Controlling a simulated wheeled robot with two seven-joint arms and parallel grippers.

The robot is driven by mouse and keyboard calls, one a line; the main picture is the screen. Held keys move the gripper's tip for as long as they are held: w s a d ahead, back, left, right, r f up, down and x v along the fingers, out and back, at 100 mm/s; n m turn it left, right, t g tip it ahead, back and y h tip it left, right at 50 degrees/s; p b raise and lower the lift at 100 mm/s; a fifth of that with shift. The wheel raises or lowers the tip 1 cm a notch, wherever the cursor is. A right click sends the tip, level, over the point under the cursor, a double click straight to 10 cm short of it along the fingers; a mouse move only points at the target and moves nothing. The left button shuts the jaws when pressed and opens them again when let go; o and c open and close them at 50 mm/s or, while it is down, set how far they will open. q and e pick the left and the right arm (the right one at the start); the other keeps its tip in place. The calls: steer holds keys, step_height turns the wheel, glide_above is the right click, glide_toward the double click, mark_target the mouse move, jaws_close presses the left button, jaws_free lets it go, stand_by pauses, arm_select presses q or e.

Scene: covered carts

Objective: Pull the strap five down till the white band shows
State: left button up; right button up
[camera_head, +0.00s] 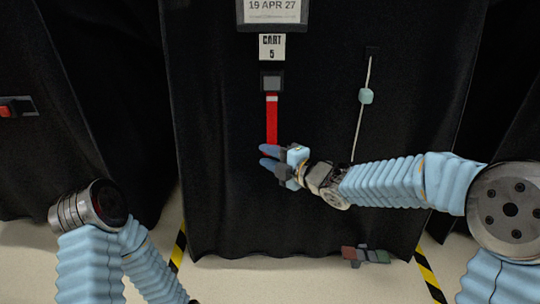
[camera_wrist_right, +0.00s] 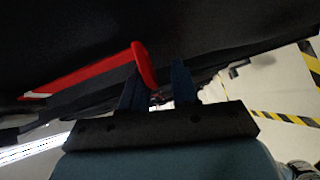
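The red strap (camera_head: 271,122) hangs from a dark grey buckle (camera_head: 271,81) under the "CART 5" sign (camera_head: 272,47). A white band (camera_head: 272,98) shows across the strap just below the buckle. The strap also crosses the upper left of the right wrist view (camera_wrist_right: 85,75), with its white band at the far left. My right gripper (camera_head: 264,157) is at the strap's lower end, its blue fingers apart. In the wrist view the strap's rounded end overlaps the left finger of my right gripper (camera_wrist_right: 158,85). Whether they touch is unclear. My left gripper is out of view.
A pale cord (camera_head: 359,130) with a light blue toggle (camera_head: 366,96) hangs to the right on the black cover (camera_head: 220,130). A red and grey piece (camera_head: 365,255) lies at the cover's bottom edge. Yellow-black floor tape (camera_head: 430,282) flanks the cart.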

steer(key=p+v, duration=0.1)
steer(key=v, duration=1.2)
steer(key=shift+s+d+r+p, duration=0.1)
steer(key=shift+s+d+p, duration=0.15)
steer(key=shift+s+p, duration=0.05)
